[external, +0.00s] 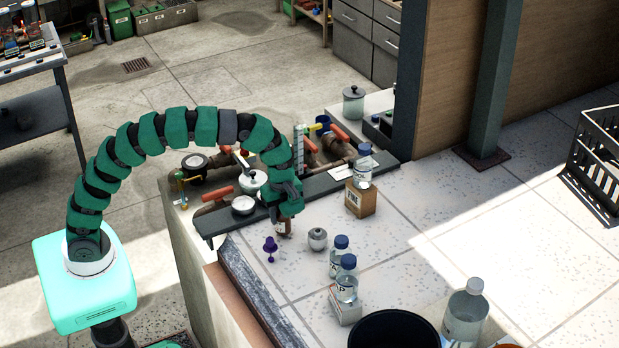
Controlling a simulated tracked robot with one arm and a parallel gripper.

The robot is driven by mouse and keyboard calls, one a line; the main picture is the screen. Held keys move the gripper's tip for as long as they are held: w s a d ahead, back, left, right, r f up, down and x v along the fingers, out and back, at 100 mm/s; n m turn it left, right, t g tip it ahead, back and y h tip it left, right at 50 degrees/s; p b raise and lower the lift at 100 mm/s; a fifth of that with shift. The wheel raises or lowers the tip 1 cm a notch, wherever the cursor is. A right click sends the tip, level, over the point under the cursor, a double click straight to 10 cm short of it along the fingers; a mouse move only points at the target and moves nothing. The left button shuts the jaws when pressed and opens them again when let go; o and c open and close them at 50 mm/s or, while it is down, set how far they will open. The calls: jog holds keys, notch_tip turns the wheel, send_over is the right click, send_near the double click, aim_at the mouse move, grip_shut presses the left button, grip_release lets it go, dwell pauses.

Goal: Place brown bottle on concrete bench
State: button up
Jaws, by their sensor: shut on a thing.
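My gripper (285,231) is at the end of my green segmented arm, pointing down, low over the near left part of the concrete bench (430,215). It is shut on a small brownish thing, which I take for the brown bottle (284,226). The fingers hide most of it. I cannot tell whether its base touches the bench top. The bench has a pale, speckled, tiled top.
A purple stopper-like thing (270,248) and a small metal pot (317,239) stand close to my gripper. Clear bottles with blue caps (346,285) stand nearer the camera. A cardboard box (360,198) bears another bottle. The bench's middle right is clear.

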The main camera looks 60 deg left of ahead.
notch_tip(320, 180, up, 2)
jog(key=shift+s, duration=0.1)
jog(key=s+a+b, duration=0.1)
jog(key=s+a, duration=0.2)
jog(key=s, duration=0.4)
jog(key=s+a+r+b, duration=0.1)
jog(key=s+a, duration=0.2)
jog(key=s, duration=0.4)
jog(key=shift+s+r, duration=0.25)
jog(key=shift+s, duration=0.15)
jog(key=w+a+r+n+p, duration=0.6)
jog(key=w+a+n+p, duration=0.1)
jog(key=w+a, duration=0.2)
jog(key=w+a+r+n+p, duration=0.6)
jog(key=w+a+n, duration=0.1)
jog(key=w+a, duration=0.2)
jog(key=w+a+f+n, duration=0.4)
jog(key=w+n, duration=0.3)
jog(key=n, duration=0.1)
jog(key=w+a+f+n+p, duration=0.1)
jog(key=w+a+f+n, duration=0.3)
jog(key=w+n, duration=0.4)
jog(key=shift+w+a+f+p, duration=0.25)
jog(key=shift+a+f+p, duration=0.05)
jog(key=shift+f, duration=0.1)
